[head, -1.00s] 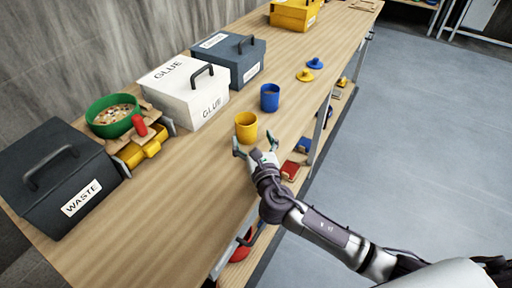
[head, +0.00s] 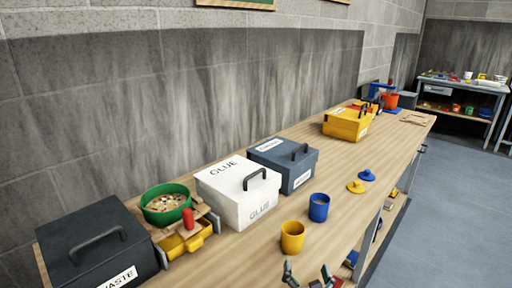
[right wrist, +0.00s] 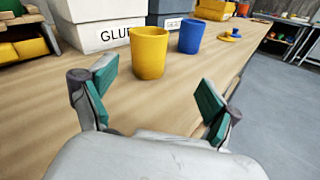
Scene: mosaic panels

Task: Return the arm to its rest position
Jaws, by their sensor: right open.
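My right gripper (head: 308,277) shows at the bottom edge of the head view, with only its fingertips in frame. In the right wrist view its two green-padded fingers (right wrist: 158,98) are wide apart with nothing between them. A yellow cup (head: 292,237) stands upright on the wooden bench just beyond the fingers, apart from them; it also shows in the right wrist view (right wrist: 149,53). A blue cup (head: 319,207) stands behind it to the right. My left gripper is in neither view.
On the bench stand a dark waste box (head: 95,248), a green bowl (head: 166,203), a white glue box (head: 238,193), a dark grey box (head: 284,163) and a yellow box (head: 348,123). Two lids, yellow (head: 356,187) and blue (head: 367,175), lie near the front edge. Floor at right is clear.

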